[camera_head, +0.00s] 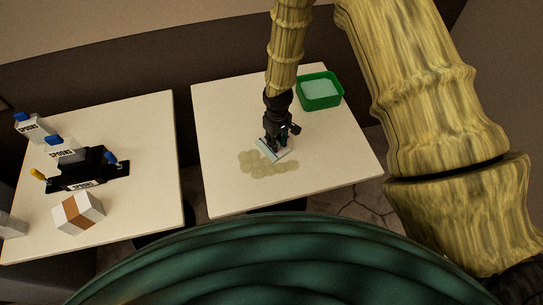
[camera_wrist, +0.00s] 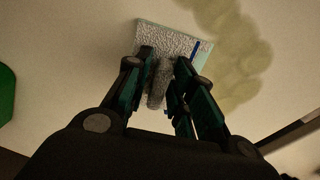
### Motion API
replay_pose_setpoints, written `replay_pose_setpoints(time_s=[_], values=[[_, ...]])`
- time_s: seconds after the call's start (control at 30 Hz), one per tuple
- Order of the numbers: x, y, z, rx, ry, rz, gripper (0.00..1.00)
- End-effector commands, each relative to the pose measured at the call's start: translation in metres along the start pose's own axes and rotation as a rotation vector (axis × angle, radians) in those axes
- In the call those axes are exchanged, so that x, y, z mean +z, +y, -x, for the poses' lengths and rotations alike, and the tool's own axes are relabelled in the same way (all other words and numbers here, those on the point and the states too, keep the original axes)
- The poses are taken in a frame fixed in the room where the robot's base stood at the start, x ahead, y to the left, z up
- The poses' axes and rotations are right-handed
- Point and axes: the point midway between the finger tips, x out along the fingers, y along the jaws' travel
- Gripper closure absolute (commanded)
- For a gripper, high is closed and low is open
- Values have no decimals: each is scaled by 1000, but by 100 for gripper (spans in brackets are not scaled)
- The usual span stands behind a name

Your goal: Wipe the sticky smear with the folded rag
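The folded rag (camera_head: 284,157) is a pale, flat square with a textured grey top. It lies on the right table at the upper edge of the smear. In the wrist view the rag (camera_wrist: 172,38) has a raised grey ridge between my fingers. My gripper (camera_head: 272,142) points down over the rag. In the wrist view my gripper (camera_wrist: 160,68) has its fingers closed on either side of the ridge. The sticky smear (camera_head: 270,168) is a blotchy olive patch. In the wrist view the smear (camera_wrist: 238,65) lies right of the rag.
A green tub (camera_head: 322,103) with pale blue contents stands at the back right of the right table (camera_head: 225,105). The left table (camera_head: 140,120) holds a black tray (camera_head: 100,178), white boxes labelled SPOONS and a brown-banded box (camera_head: 78,214). A gap separates the tables.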

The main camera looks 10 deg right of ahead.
Motion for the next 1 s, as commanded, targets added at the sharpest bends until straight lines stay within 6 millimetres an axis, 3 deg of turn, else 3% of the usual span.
replay_pose_setpoints(time_s=[0.13,0.27,0.57,1.0], values=[[0,0,-3,0,0,0,76],[0,0,-2,0,1,0,99],[-1,0,2,0,1,0,100],[-1,0,35,1,2,0,100]])
